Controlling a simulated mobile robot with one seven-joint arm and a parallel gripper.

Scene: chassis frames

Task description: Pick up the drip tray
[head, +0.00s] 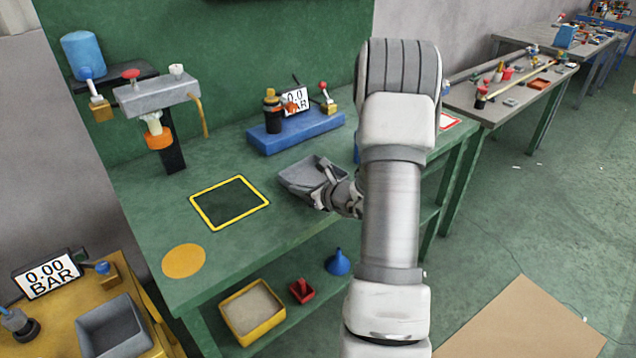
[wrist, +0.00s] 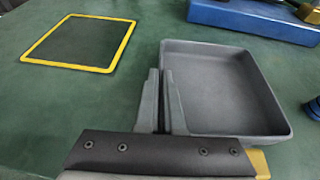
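The drip tray (head: 302,174) is a shallow grey open box on the green workbench side, right of a yellow-framed square. In the wrist view the drip tray (wrist: 222,85) fills the right half and looks empty. My gripper (head: 328,196) is at its near side, partly hidden by my arm in the head view. In the wrist view my gripper (wrist: 162,98) has its two fingers close together at the tray's left wall, one on each side of it. I cannot tell whether the tray touches the bench.
The yellow-framed dark square (head: 229,202) is empty. A blue block with fittings (head: 296,131) stands behind the tray. A dispenser stand (head: 158,96) rises at the left. A yellow bench at lower left carries another grey bin (head: 112,328). A lower shelf holds a yellow box (head: 252,312).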

